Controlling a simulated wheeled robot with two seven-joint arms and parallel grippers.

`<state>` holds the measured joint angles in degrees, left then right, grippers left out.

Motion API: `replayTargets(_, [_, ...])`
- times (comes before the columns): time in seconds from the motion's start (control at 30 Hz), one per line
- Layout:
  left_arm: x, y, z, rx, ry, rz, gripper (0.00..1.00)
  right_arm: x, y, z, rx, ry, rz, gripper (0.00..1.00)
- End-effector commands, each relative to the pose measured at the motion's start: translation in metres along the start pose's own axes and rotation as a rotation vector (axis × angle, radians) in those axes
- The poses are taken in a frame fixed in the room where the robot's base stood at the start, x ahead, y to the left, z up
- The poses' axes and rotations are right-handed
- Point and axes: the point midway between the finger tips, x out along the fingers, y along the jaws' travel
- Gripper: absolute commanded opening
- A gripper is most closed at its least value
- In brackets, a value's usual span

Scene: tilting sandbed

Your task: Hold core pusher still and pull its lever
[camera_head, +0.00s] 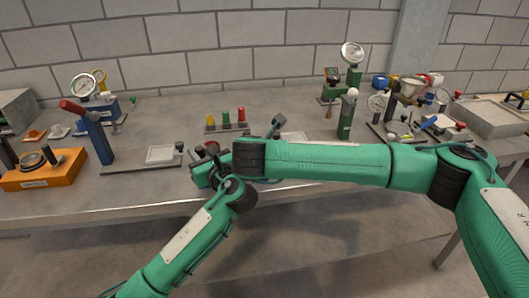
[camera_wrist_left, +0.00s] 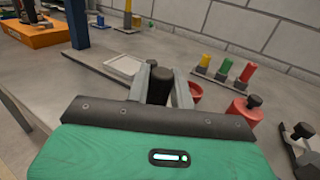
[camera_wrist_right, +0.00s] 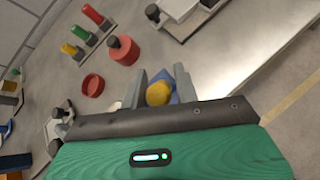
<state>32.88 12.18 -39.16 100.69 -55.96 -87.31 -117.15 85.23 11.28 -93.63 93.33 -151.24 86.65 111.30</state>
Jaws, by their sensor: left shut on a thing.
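My left gripper (camera_wrist_left: 160,85) is shut on a dark upright cylinder (camera_wrist_left: 158,86) between its fingers. In the head view this hand (camera_head: 203,172) is low over the bench's front, left of the peg rack. My right gripper (camera_wrist_right: 160,85) has its two fingers on either side of a yellow, rounded part with a blue part (camera_wrist_right: 172,97). Whether the fingers touch it is unclear. My right forearm hides the right hand in the head view. I cannot tell for sure which held part is the core pusher and which its lever.
A red cylinder with a black knob (camera_wrist_left: 243,108) and a red cup (camera_wrist_right: 92,85) stand close to the hands. Behind is a rack of yellow, green and red pegs (camera_head: 226,122). A white tray (camera_head: 163,154) and a red-handled blue post (camera_head: 93,135) stand left. The front edge is near.

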Motion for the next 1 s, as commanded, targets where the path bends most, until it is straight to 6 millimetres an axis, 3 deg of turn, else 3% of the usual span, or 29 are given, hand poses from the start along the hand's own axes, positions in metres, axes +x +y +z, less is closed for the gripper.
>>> replayTargets(0.43, [0.000,0.000,-0.001,0.001,0.001,0.000,0.00,-0.008,0.000,0.001,0.000,-0.001,0.001,0.41])
replayTargets(0.8, [0.000,0.000,-0.001,0.001,0.001,0.000,0.00,-0.081,0.001,0.000,0.000,0.000,0.003,0.41])
replayTargets(1.0, [0.000,0.000,-0.001,0.001,0.001,0.000,0.00,-0.111,0.001,0.000,0.000,0.000,0.002,0.41])
